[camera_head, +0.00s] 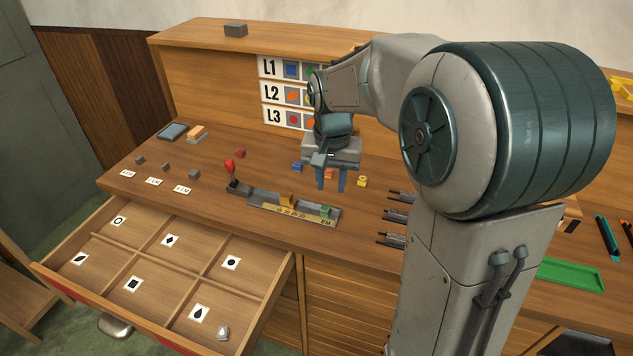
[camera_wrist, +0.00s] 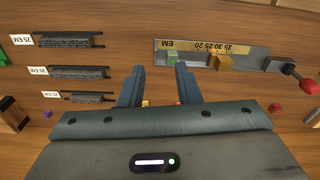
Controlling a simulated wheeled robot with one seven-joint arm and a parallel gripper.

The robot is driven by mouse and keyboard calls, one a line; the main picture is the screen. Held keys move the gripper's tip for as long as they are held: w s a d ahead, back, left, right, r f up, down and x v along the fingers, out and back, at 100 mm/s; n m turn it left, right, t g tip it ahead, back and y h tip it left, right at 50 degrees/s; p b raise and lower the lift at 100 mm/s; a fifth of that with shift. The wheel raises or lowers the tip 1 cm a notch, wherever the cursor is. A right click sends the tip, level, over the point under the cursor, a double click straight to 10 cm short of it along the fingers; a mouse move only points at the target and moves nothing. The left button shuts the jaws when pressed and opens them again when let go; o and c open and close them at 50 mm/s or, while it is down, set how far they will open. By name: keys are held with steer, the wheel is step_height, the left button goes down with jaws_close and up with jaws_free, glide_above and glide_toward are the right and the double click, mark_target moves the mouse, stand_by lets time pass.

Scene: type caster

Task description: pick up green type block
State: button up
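The green type block (camera_head: 326,211) sits at the right end of a metal tray with a scale (camera_head: 263,202) on the desk. It also shows in the wrist view (camera_wrist: 172,57), at the end of the tray marked EM, just beyond my fingertips. My gripper (camera_head: 331,186) points down over the desk, behind the tray in the head view. Its two fingers (camera_wrist: 160,72) are apart with nothing held between them. An orange block (camera_head: 329,174) shows near the fingers, partly hidden by them.
A yellow-brown block (camera_head: 287,199) sits in the same tray, left of the green one. A red-knobbed lever (camera_head: 230,169) stands at its left end. Blue (camera_head: 297,167) and yellow (camera_head: 362,181) blocks lie nearby. Dark racks (camera_head: 396,216) lie right. An open compartment drawer (camera_head: 150,300) juts out in front.

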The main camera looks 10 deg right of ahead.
steer(key=w+m+p, duration=0.2)
steer(key=w, duration=0.4)
glide_above(325, 207)
steer(key=shift+g, duration=0.4)
steer(key=f, duration=0.8)
steer(key=shift+s+a+f, duration=0.15)
steer(key=shift+s+f, duration=0.1)
steer(key=shift+s, duration=0.1)
steer(key=f, duration=0.1)
steer(key=f+p, duration=0.2)
steer(key=f, duration=0.1)
steer(key=shift+w+d+f, duration=0.1)
steer(key=shift+w+d, duration=0.1)
steer(key=shift+w, duration=0.1)
steer(key=shift+f, duration=0.65)
jaws_close()
